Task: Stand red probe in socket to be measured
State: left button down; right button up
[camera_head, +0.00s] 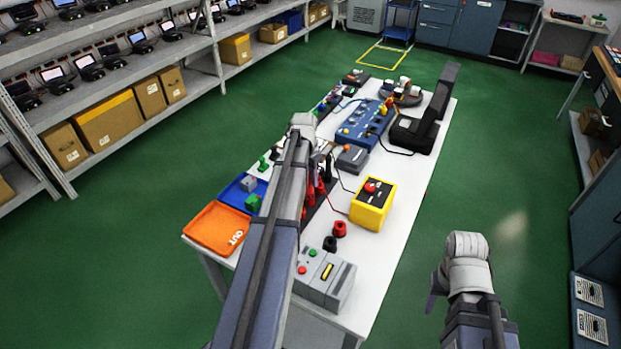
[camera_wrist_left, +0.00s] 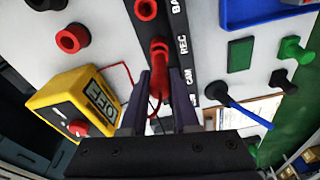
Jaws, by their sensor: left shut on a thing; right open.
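My left gripper (camera_wrist_left: 160,92) is shut on a red probe (camera_wrist_left: 159,56). The probe is over a black labelled strip (camera_wrist_left: 186,60), near the "REC" mark. I cannot tell whether its tip sits in the strip. A second red piece (camera_wrist_left: 146,9) stands farther along the strip. The yellow meter (camera_head: 372,205) stands to the right in the head view, and shows at left in the left wrist view (camera_wrist_left: 66,108). A red lead runs from it toward the probe. In the head view my left arm hides its fingertips. My right gripper (camera_head: 436,292) is open and empty, off the table's right side.
A red ring-like holder (camera_head: 339,229) and a black one (camera_head: 330,243) stand near a grey button box (camera_head: 325,279). An orange tray (camera_head: 216,228) and a blue tray (camera_head: 236,190) lie left. A blue box (camera_head: 362,125) stands farther back. Floor right of the table is clear.

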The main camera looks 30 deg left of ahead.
pick_arm(q)
jog(key=shift+f+b, duration=0.9)
jog(key=shift+f, duration=0.1)
jog(key=c, duration=0.6)
grip_release()
jog(key=shift+r, duration=0.1)
jog(key=r+p, duration=0.5)
jog(key=s+r+p, duration=0.1)
jog(key=r+p, duration=0.1)
jog(key=p, duration=0.1)
jog(key=shift+r, duration=0.35)
jog(key=shift+a, duration=0.1)
jog(key=shift+f, duration=0.1)
